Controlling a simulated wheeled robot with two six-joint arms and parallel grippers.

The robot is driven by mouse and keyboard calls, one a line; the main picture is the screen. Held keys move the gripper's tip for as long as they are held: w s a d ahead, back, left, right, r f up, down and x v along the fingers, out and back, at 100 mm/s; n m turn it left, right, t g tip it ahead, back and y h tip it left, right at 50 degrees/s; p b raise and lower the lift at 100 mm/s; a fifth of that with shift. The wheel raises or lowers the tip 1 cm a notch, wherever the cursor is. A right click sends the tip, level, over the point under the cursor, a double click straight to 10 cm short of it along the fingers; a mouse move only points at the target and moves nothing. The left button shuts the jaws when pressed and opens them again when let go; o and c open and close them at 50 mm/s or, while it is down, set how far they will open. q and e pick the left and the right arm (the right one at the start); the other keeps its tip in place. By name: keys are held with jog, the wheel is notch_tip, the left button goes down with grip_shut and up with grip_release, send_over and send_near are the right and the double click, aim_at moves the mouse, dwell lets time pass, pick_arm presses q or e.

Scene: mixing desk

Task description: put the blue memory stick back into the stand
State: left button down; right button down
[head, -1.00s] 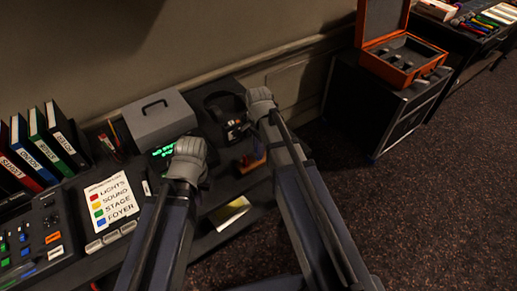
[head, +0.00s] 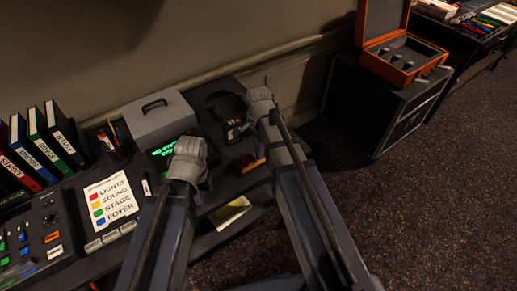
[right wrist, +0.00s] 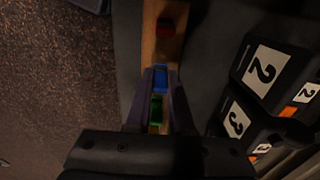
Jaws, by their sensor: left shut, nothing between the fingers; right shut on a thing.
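The stand (right wrist: 163,48) is a narrow wooden strip in the right wrist view; its orange-brown end (head: 253,165) shows in the head view. A red stick (right wrist: 167,27) is at its far end, and a green one (right wrist: 156,108) shows nearer the camera. The blue memory stick (right wrist: 160,79) is between the fingertips of my right gripper (right wrist: 160,88), which is shut on it in line with the strip. I cannot tell whether the stick is seated or just above the stand. My left gripper (head: 190,160) is shut and empty, left of the stand; its fingertips are mostly hidden.
Dark units labelled 2 (right wrist: 263,69) and 3 (right wrist: 236,122) stand right of the strip in the wrist view. The carpet is clear at right.

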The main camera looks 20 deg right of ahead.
pick_arm(q)
jog(key=shift+f, duration=0.35)
pick_arm(e)
jog(key=shift+f, duration=0.35)
jog(key=c, duration=0.7)
grip_release()
pick_arm(q)
jog(key=shift+r, duration=0.15)
pick_arm(e)
jog(key=shift+r, duration=0.2)
notch_tip(320, 180, up, 8)
jog(key=p, duration=0.7)
jog(key=shift+f, duration=0.2)
pick_arm(q)
notch_tip(320, 180, up, 8)
jog(key=shift+f, duration=0.25)
pick_arm(e)
jog(key=shift+f, duration=0.1)
jog(key=s+a+n+h, duration=0.1)
jog(key=s+a+n, duration=0.9)
jog(key=s+n, duration=0.4)
jog(key=n, duration=0.3)
jog(key=shift+a+n, duration=0.15)
jog(key=shift+n, duration=0.25)
